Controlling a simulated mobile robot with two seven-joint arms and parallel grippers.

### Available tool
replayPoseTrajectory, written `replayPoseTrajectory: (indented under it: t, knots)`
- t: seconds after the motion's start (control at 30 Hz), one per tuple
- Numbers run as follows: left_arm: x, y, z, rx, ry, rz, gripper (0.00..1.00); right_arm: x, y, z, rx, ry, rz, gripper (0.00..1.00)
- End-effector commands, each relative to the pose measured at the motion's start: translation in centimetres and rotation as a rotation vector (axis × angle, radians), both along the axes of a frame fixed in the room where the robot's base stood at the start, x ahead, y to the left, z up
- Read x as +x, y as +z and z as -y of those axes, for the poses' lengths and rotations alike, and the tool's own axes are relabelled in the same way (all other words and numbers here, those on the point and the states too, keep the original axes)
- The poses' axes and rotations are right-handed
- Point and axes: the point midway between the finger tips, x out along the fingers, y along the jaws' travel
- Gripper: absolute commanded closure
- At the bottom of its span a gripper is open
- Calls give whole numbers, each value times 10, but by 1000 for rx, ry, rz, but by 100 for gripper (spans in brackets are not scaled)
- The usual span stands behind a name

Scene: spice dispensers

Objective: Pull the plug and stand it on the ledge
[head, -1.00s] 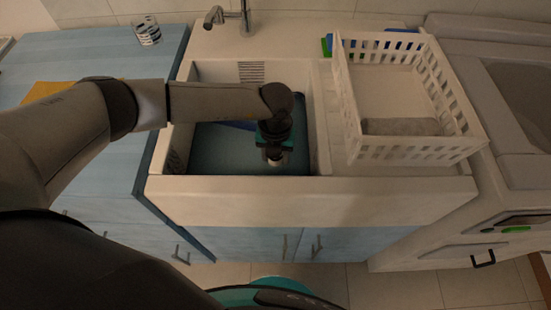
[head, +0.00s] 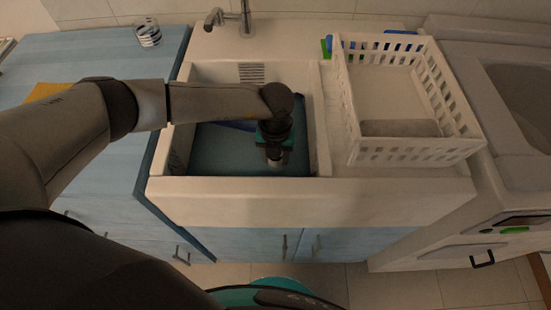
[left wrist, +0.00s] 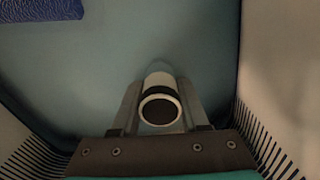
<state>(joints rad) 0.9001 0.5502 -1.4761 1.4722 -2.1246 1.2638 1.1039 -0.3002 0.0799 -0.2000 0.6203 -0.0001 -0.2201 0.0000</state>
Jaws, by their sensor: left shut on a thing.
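My left gripper (head: 274,150) points down inside the sink (head: 175,150), near its front right. In the left wrist view its fingers (left wrist: 160,108) are shut on the plug (left wrist: 159,88), a short pale cylinder with a dark band and a dark round end. In the head view only a small grey-white part shows below the hand. I cannot tell whether the plug still sits in the drain. Blue-teal water or floor (head: 215,155) shows around it. The pale sink ledge (head: 310,200) runs along the front and looks bare. My right gripper is not in view.
A dark blue flat item (head: 232,125) lies in the sink, also at the top left of the left wrist view (left wrist: 40,9). A white basket (head: 415,155) stands right of the sink. A tap (head: 245,20) is behind, and a glass (head: 147,32) stands at the back left.

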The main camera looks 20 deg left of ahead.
Motion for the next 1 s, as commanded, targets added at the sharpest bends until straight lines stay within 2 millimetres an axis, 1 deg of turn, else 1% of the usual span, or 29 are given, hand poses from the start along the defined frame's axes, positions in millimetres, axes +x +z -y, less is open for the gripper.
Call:
replayPoseTrajectory:
  t: [1.0]
  knots:
    - [0, 26, 0, 0, -1, 0, 100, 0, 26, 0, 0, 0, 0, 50]
